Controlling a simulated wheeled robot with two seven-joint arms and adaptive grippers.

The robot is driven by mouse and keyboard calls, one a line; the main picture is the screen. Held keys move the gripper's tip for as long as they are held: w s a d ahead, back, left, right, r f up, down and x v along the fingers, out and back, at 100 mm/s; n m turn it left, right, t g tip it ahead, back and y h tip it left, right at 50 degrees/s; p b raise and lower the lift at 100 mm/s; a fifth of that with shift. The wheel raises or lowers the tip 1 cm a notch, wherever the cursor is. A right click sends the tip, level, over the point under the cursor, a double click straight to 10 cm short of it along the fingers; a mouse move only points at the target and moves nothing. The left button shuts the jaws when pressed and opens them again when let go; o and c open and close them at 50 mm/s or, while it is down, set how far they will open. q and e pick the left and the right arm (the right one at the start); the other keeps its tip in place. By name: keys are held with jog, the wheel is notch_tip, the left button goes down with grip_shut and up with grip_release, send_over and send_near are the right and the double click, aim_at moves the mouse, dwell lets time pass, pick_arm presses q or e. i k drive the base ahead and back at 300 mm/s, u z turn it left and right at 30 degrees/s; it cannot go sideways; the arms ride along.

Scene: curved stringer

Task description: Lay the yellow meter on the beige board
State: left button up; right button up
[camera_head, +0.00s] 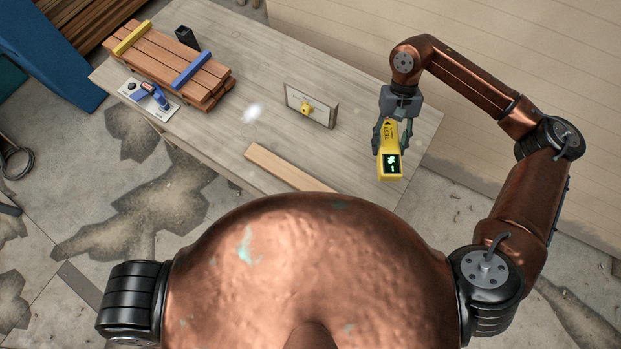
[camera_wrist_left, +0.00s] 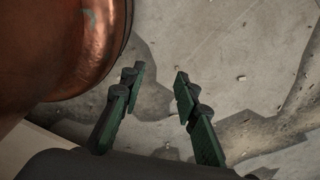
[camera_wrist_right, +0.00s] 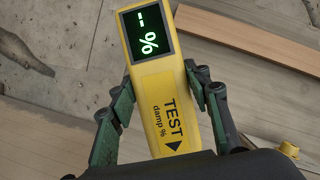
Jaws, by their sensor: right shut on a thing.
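The yellow meter (camera_head: 388,170) is held in my right gripper (camera_head: 391,146), over the right end of the workbench. In the right wrist view the meter (camera_wrist_right: 165,112) sits between both fingers, its dark screen showing green dashes and a percent sign, with "TEST damp %" printed below. A beige-tan board (camera_head: 289,167) lies flat along the bench's near edge, left of the meter, partly hidden by my body. It also shows in the right wrist view (camera_wrist_right: 255,40). My left gripper (camera_wrist_left: 158,77) is open and empty above the floor; the head view does not show it.
The workbench (camera_head: 225,130) has clear room in its middle. An upright panel with a yellow knob (camera_head: 306,108) stands behind the board.

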aim_at(301, 180)
jog(key=z, duration=1.9)
jog(key=k, duration=1.25)
jog(key=u, duration=1.8)
jog(key=i, duration=0.5)
jog(key=u, duration=0.1)
